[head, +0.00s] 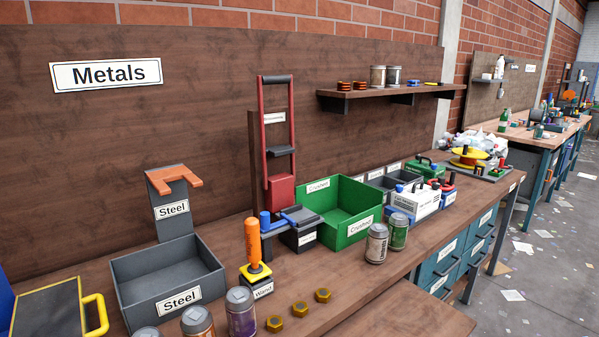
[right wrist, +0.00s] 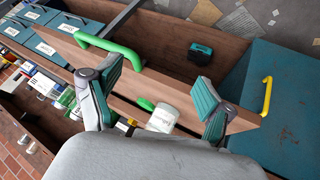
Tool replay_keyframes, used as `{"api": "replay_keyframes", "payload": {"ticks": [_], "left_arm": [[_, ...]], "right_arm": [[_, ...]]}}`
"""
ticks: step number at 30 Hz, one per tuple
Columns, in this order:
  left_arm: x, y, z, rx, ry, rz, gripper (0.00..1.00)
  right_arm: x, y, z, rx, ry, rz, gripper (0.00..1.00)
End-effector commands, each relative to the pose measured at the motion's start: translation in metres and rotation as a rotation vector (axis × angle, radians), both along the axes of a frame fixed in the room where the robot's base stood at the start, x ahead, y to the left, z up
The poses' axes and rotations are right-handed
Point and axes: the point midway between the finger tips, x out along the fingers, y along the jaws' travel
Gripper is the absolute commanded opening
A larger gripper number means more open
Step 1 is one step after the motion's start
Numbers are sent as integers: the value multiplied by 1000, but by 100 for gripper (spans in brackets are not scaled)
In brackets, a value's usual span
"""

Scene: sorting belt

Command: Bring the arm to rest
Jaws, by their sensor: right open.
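My right gripper (right wrist: 158,76) shows in the right wrist view with its two teal-padded fingers spread wide apart. Nothing is held between them. Behind the fingers is a brown wooden surface with a green handle (right wrist: 110,42) near the left finger. I cannot tell how far the fingers are from it. Neither of my grippers or arms shows in the head view, and my left gripper is in no view.
The metals bench holds a grey steel bin (head: 128,277), an orange-handled wand (head: 253,245), a green crushed bin (head: 345,229) and several cans and brass nuts. A shelf (head: 375,94) hangs above. The floor (head: 540,270) at right has scattered papers.

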Motion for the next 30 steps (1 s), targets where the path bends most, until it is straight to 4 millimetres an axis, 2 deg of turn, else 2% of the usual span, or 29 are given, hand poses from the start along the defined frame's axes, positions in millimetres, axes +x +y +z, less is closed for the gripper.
{"api": "replay_keyframes", "payload": {"ticks": [1,3,9,10,15,20,22,26,30], "left_arm": [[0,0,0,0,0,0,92],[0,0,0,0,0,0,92],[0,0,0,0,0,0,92],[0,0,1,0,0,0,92],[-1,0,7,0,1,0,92],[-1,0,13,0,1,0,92],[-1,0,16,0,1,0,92],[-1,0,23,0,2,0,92],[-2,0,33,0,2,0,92]], "right_arm": [[-18,-2,-10,37,71,-41,82],[-40,-4,-22,85,161,-94,82],[-101,-6,-44,186,391,-232,82],[-106,-6,-48,194,414,-246,82],[-90,-4,-91,184,423,-237,82],[-85,-2,-139,178,445,-235,82],[-86,-2,-164,176,457,-234,82],[-95,-2,-220,169,483,-232,82],[-123,-6,-290,159,519,-229,82]]}}
